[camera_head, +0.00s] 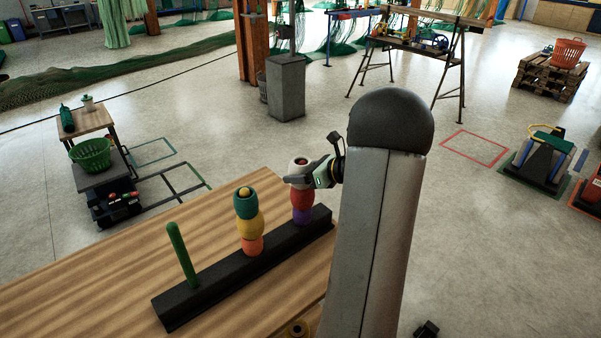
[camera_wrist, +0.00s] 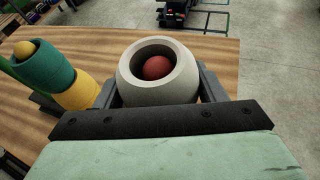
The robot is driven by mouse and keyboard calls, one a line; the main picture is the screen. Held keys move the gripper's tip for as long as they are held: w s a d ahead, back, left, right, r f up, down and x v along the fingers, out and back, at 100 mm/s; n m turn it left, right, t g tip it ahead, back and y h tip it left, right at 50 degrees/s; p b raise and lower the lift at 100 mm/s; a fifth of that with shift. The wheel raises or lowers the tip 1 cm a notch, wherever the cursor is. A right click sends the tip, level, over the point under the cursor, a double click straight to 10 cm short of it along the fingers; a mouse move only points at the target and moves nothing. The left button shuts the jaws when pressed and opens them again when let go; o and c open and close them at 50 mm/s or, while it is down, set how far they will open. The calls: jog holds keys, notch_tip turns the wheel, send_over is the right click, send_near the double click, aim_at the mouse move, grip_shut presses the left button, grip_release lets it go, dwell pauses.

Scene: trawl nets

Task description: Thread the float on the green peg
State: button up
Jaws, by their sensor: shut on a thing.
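The green peg (camera_head: 182,255) stands upright and bare at the left end of a black base (camera_head: 215,288) on the wooden table. My gripper (camera_head: 302,178) is at the right peg, shut on a whitish float (camera_head: 298,165). In the wrist view the float (camera_wrist: 142,88) sits between my two fingers with its hole facing up. The round red tip of the right peg (camera_wrist: 157,68) shows inside the hole, so the float is around that peg. Below it on the same peg are a red float (camera_head: 302,199) and a purple float (camera_head: 302,216).
The middle peg, with a yellow tip, carries a teal float (camera_head: 246,207), a yellow float (camera_head: 250,226) and a coral float (camera_head: 253,245), between my gripper and the green peg. The table left of the base is clear.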

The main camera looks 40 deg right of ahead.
jog(key=shift+r, duration=0.15)
jog(key=shift+d+r+p, duration=0.15)
jog(key=shift+r+p, duration=3.25)
jog(key=shift+r, duration=1.2)
